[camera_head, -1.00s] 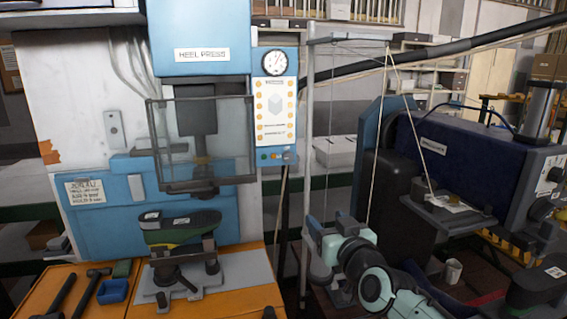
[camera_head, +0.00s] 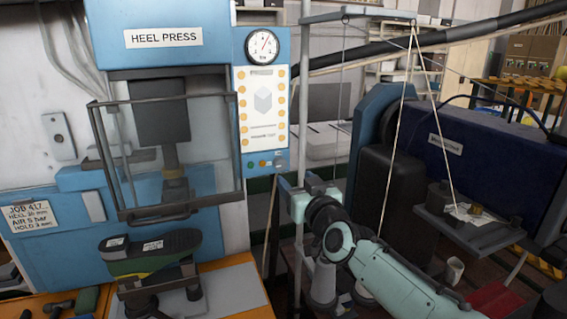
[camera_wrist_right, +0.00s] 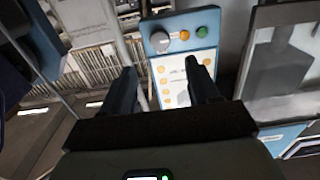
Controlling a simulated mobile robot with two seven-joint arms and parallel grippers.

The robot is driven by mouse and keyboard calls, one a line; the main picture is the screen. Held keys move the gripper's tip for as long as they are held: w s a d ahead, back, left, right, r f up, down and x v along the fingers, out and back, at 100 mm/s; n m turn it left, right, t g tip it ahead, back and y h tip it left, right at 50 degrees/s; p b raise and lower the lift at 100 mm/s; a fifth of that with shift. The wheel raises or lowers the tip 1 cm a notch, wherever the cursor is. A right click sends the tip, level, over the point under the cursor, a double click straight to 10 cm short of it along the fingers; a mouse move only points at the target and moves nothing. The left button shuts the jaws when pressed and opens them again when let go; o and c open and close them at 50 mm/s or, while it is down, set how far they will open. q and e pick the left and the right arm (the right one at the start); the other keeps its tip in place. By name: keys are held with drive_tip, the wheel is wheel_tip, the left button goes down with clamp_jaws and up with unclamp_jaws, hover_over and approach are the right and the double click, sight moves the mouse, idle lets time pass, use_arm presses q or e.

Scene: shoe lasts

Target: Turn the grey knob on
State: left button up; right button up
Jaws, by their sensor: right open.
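The grey knob (camera_head: 279,161) sits at the lower right corner of the control panel (camera_head: 284,95) on the blue heel press, beside a small orange button and a green button. In the right wrist view the knob (camera_wrist_right: 160,41) shows round and grey, beyond the fingertips and left of the orange button (camera_wrist_right: 184,35) and green button (camera_wrist_right: 202,32). My left gripper is not in view.
A thin grey upright post (camera_head: 305,90) stands close by my right gripper. Left of the panel is the press's clear guard (camera_head: 215,150), with a dark shoe last (camera_head: 150,252) below it. A small hanging platform (camera_head: 470,229) is at right.

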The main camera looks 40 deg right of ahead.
sight(281, 164)
drive_tip(key=p+x, duration=0.2)
drive_tip(key=x, duration=0.7)
drive_tip(key=shift+f, duration=0.1)
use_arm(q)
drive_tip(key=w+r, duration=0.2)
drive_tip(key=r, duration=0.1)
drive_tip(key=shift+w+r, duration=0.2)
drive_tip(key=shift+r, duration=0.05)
use_arm(e)
drive_tip(key=shift+s, duration=0.1)
drive_tip(key=c, duration=1)
drive_tip(key=shift+c, duration=0.2)
